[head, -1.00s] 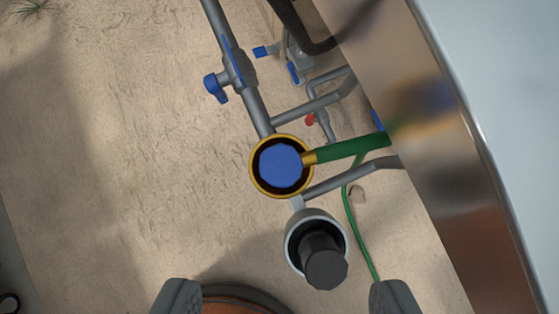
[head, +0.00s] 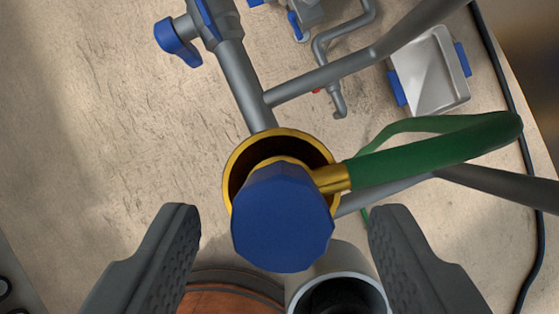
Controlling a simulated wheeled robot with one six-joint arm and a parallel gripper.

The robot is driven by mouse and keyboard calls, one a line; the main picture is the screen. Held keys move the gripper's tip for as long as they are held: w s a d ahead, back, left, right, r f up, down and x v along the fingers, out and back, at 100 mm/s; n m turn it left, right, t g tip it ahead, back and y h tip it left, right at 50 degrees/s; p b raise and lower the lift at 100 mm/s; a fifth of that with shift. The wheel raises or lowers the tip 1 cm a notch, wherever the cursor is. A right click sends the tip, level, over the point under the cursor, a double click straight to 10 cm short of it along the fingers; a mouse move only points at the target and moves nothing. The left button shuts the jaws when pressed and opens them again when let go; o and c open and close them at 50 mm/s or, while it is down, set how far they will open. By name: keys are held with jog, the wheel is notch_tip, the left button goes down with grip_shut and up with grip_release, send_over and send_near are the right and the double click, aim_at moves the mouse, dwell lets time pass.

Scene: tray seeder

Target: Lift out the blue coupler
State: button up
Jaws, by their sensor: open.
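The blue coupler (head: 283,218) stands up out of a round socket with a yellow rim (head: 232,164). Its faceted blue top faces me. A brass fitting (head: 332,179) joins its side to a green hose (head: 430,150) that runs off to the right. My gripper (head: 280,222) is open, one finger on each side of the coupler, with clear gaps to both. The fingers do not touch it. The coupler's lower part is hidden in the socket.
A grey cup-like fitting (head: 340,278) lies just below the coupler, near the right finger. An orange-brown round object (head: 230,297) is at the bottom. Grey pipes (head: 240,85) with a blue valve handle (head: 178,42) run above. A metal tray (head: 432,75) is upper right. Sandy floor at left is clear.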

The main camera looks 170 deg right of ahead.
jog(key=x, duration=0.3)
jog(key=shift+w+a+f, duration=0.1)
jog(key=shift+w+f, duration=0.05)
jog(key=shift+f, duration=0.1)
jog(key=c, duration=1.1)
